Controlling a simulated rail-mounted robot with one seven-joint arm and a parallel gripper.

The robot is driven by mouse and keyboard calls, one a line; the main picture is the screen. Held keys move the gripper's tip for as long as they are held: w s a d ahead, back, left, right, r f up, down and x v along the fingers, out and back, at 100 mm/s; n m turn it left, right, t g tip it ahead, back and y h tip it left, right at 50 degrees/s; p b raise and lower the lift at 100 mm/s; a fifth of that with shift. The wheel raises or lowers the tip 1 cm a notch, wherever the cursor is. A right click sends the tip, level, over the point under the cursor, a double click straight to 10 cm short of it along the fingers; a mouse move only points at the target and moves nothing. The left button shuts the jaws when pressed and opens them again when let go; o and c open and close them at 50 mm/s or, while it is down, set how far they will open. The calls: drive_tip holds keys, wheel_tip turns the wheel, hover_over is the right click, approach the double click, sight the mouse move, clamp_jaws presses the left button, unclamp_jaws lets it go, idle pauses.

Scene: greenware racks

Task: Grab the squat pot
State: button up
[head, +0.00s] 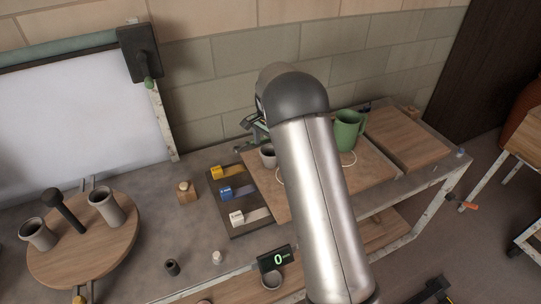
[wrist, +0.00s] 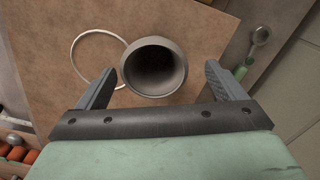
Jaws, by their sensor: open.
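A grey, round, open-mouthed pot, apparently the squat pot (wrist: 178,72), stands upright on a brown board in the wrist view. In the head view the pot (head: 268,157) shows beside my arm, partly covered by it. My gripper (wrist: 160,68) is open, with one finger on each side of the pot in the picture. Clear gaps show between the pot and both fingers, and nothing is held. I cannot tell how far the fingertips are above the board. In the head view my gripper (head: 254,126) is mostly hidden behind my arm.
A pale ring (wrist: 76,57) marks the board left of the pot. A round wooden stand (head: 85,262) holds two tall cups.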

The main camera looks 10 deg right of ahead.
sight(271, 156)
drive_tip(key=f, duration=0.1)
drive_tip(key=f+p, duration=0.1)
drive_tip(key=f, duration=0.2)
drive_tip(key=shift+s+d+f, duration=0.25)
drive_tip(key=shift+f, duration=0.15)
drive_tip(key=c, duration=1.1)
drive_tip(key=shift+r, duration=0.1)
